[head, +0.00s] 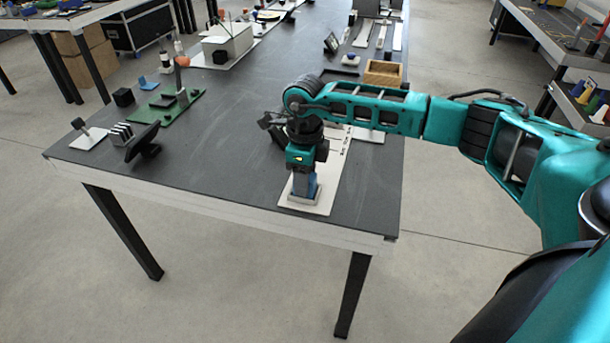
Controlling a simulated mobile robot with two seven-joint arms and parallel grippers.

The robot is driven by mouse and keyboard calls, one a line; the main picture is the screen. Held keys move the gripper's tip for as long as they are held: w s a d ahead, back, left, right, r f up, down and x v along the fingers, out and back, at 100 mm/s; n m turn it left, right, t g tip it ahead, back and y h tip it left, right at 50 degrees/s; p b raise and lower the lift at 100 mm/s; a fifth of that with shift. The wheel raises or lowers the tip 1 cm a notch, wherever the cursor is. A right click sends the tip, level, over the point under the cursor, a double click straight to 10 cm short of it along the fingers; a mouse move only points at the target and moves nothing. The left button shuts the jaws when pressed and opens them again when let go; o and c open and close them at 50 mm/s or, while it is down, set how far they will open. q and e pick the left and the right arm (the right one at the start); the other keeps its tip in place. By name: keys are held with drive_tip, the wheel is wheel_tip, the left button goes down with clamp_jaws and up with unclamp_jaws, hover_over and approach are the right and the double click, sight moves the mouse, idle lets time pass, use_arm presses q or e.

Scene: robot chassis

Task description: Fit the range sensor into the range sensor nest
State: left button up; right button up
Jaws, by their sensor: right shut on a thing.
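My right gripper (304,176) points down over the near right part of the dark table. It is shut on a small blue block (309,187), which appears to be the range sensor. The block's lower end is at a low pale base (302,198) on a white plate (325,190), which looks like the range sensor nest. I cannot tell whether the block sits inside the base or just over it. The gripper hides the upper part of the block. My left gripper is not in view.
On the left stand a black stand-like object (142,144), a green board (166,107) and a small black cube (123,97). A wooden tray (383,73) and a white box (228,43) lie farther back. The table's middle is clear. The table's near edge is close to the plate.

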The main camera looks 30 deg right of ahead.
drive_tip(key=o, duration=1.1)
drive_tip(key=shift+f, duration=0.1)
drive_tip(key=shift+c, duration=0.2)
